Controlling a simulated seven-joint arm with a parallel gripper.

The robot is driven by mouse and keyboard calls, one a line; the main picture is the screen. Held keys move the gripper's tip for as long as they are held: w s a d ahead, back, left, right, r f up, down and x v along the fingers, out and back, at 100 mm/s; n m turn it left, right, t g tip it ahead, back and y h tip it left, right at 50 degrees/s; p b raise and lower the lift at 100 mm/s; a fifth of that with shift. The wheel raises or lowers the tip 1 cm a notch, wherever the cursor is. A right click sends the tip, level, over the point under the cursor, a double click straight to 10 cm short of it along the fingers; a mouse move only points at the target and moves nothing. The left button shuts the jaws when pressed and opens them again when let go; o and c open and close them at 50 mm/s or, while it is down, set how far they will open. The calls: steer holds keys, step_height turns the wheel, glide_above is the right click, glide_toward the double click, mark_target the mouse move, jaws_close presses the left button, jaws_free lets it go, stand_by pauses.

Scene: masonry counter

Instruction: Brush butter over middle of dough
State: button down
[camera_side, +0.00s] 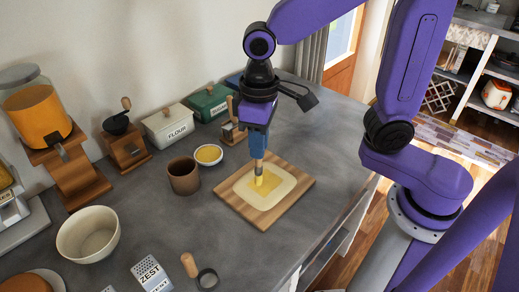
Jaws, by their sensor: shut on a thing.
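The pale dough (278,189) lies flat on a wooden board (254,214) in the middle of the counter. A yellow butter patch (270,182) covers part of the dough's middle. My gripper (257,150) points down over the board and is shut on a brush (259,168). The brush is upright, and its tip is at the butter patch; I cannot tell whether it presses on the dough. A small white bowl of yellow butter (208,154) stands just left of the board. My fingertips are small and partly hidden.
A brown cup (184,176) stands left of the board. Flour (168,126) and sugar (209,103) boxes and a grinder (125,141) line the wall.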

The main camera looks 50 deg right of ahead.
steer(key=shift+r, duration=1.5)
